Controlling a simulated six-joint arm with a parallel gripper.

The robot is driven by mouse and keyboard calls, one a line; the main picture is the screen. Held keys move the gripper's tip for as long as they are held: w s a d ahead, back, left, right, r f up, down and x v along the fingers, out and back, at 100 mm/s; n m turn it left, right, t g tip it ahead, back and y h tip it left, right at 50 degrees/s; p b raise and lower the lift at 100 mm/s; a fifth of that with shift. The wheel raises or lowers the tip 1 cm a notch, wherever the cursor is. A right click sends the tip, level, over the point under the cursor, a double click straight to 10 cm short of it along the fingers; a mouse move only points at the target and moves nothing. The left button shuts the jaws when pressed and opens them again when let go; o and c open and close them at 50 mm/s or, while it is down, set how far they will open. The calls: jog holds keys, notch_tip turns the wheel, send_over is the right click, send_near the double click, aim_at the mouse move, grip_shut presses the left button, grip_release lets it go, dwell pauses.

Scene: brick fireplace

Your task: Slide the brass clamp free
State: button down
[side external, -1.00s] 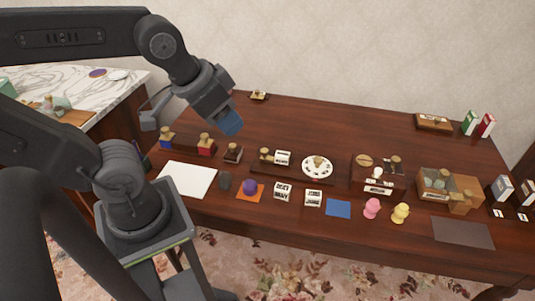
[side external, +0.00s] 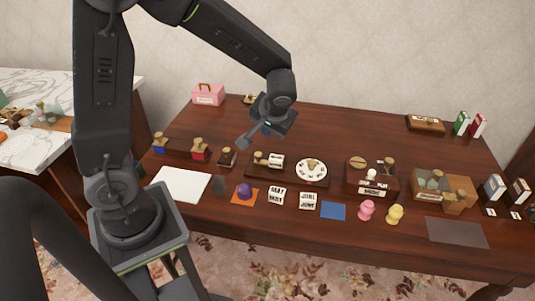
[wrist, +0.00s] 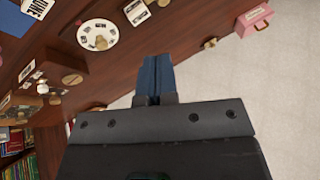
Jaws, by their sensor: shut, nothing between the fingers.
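My gripper (side external: 265,130) is shut and empty, above the back middle of the table. In the wrist view its blue fingers (wrist: 155,76) lie together. I cannot tell for sure which thing is the brass clamp. A small brass-coloured piece on a dark base (side external: 250,99) sits at the table's back edge, partly behind my arm; it also shows in the wrist view (wrist: 210,43), apart from the fingers. A wooden block with a brass-coloured top piece (side external: 426,123) lies at the back right. Several dark wooden holders with brass-coloured knobs stand along the middle, one of them (side external: 228,157) at left.
A pink case (side external: 208,94) stands at the back left. A white dial (side external: 311,169), a wooden box (side external: 443,188), a purple ball (side external: 244,191) and pink and yellow figures fill the front. The back right of the dark table (side external: 355,130) is mostly clear.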

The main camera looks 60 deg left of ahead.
jog(key=n+y, duration=0.1)
jog(key=y, duration=0.1)
send_near(260, 154)
notch_tip(260, 154, up, 2)
jog(key=w+d, duration=0.1)
jog(key=d, duration=0.2)
jog(key=shift+w, duration=0.2)
jog(key=shift+a, duration=0.1)
jog(key=x, duration=1)
jog(key=shift+s, duration=0.25)
jog(key=shift+s+a, duration=0.65)
jog(key=shift+s, duration=0.05)
jog(key=shift+d, duration=0.1)
jog(key=w+v, duration=0.1)
jog(key=v, duration=0.9)
jog(key=shift+s, duration=0.3)
